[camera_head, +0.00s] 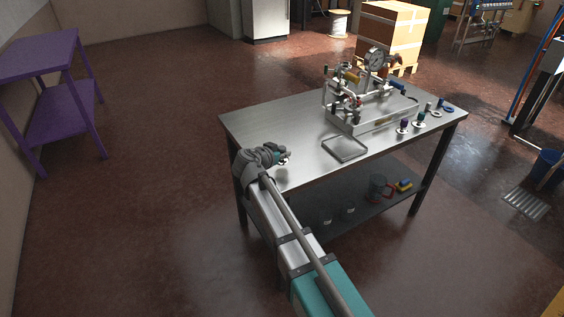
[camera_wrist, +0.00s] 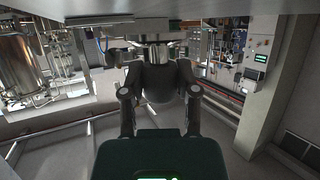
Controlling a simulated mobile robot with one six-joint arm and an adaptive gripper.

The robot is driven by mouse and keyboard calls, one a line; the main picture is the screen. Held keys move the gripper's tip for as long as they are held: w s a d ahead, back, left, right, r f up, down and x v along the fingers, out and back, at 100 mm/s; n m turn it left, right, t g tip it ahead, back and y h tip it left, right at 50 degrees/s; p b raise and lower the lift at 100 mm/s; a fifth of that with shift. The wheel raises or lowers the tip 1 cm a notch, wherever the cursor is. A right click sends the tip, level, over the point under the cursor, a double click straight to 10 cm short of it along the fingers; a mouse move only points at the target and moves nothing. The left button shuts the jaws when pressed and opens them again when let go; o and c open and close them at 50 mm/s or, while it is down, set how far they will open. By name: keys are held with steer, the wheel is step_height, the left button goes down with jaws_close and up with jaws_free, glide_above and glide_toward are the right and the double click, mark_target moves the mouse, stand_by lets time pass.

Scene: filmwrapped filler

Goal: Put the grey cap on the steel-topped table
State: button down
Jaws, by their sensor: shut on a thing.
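The steel-topped table (camera_head: 255,122) stands in the middle of the head view, with a bare metal top at its left. My gripper (camera_head: 280,157) is at the near left edge of this top, low over it; I cannot tell if what it holds touches the surface. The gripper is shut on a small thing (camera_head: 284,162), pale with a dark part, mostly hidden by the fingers. It is likely the grey cap, but too small to be sure. In the wrist view my gripper (camera_wrist: 157,62) points away, its fingers closed in around a pale grey round piece (camera_wrist: 154,52).
An empty shallow metal tray (camera_head: 345,148) lies right of my gripper. A gauge rig (camera_head: 372,100) and several small fittings (camera_head: 403,127) fill the table's right. The lower shelf (camera_head: 310,205) holds a red mug-like thing (camera_head: 380,188). A purple table (camera_head: 40,55) stands far left.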

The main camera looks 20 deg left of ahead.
steer(key=shift+f+b, duration=1.05)
steer(key=shift+f, duration=0.3)
steer(key=shift+f, duration=0.15)
steer(key=shift+c, duration=1.8)
jaws_free()
steer(key=shift+r, duration=0.2)
steer(key=shift+s+a+r, duration=0.1)
steer(key=shift+s+r, duration=0.05)
steer(key=shift+s, duration=0.1)
steer(key=p+v, duration=0.4)
steer(key=v, duration=0.7)
steer(key=shift+s+p, duration=0.25)
steer(key=shift+p, duration=0.1)
